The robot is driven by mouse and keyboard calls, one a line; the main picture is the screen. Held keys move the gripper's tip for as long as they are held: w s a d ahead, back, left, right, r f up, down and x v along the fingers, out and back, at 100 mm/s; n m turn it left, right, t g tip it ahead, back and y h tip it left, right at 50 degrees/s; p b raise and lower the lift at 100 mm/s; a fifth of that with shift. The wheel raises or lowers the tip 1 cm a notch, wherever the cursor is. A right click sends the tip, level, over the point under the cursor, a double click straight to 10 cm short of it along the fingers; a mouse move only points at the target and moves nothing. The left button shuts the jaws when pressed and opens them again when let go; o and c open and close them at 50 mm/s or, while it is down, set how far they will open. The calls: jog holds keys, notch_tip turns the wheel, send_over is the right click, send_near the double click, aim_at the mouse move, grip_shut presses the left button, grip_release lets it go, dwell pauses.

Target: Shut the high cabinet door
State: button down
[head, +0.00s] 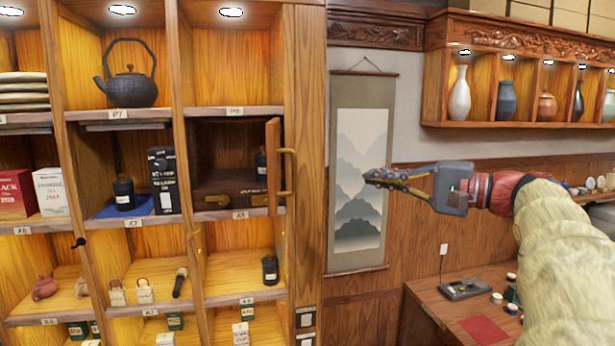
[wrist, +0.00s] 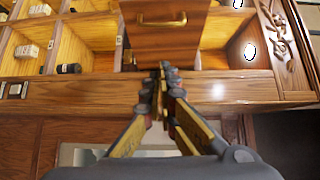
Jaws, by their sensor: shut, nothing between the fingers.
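The high cabinet door (head: 274,165) is a small wooden panel with a brass handle (head: 288,171). It stands open, nearly edge-on, at the right side of a compartment in the wooden cabinet. The dark inside of that compartment shows, with a brown case (head: 230,190) in it. In the wrist view the door panel (wrist: 165,42) and its brass handle (wrist: 163,20) are beyond my fingertips. My gripper (head: 377,181) is shut and empty, to the right of the door in the head view. It also shows in the wrist view (wrist: 164,70). Whether its tips touch the door I cannot tell.
The tall cabinet's frame (head: 308,120) stands right of the door. A dark teapot (head: 130,88), boxes and jars fill other compartments. A hanging scroll (head: 358,150) is on the wall behind my gripper. A vase shelf (head: 520,126) is at upper right, a wooden desk (head: 450,305) below.

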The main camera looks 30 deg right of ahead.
jog(key=w+a+p, duration=0.3)
jog(key=w+a, duration=0.5)
jog(key=w, duration=0.2)
jog(key=shift+a+f+y, duration=0.15)
jog(key=shift+a+y, duration=0.15)
jog(key=shift+a, duration=0.05)
jog(key=shift+s+a, duration=0.1)
